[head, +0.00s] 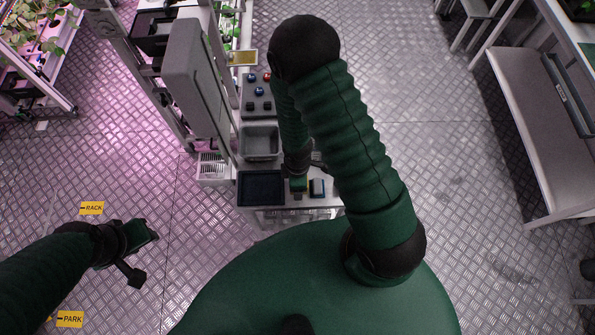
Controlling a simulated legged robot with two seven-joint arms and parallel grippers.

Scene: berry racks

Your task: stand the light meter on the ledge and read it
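A small dark, blue-edged object (317,188) with a pale side lies on the white cart top (325,203) in the head view. It may be the light meter, but it is too small to be sure. My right gripper (299,188) reaches down just left of it, over the front of the cart. My own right arm partly covers this gripper, so its fingers are unclear. My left gripper (147,254) is over bare floor at the lower left, its fingers spread and empty. I cannot tell which surface is the ledge.
A black tray (262,203) and a grey bin (260,129) stand on the cart, with a panel of red and blue knobs (250,104) behind. A tall grey panel (192,75) rises at left. A white basket (211,180) sits beside it. A bench (535,130) stands right; floor between is clear.

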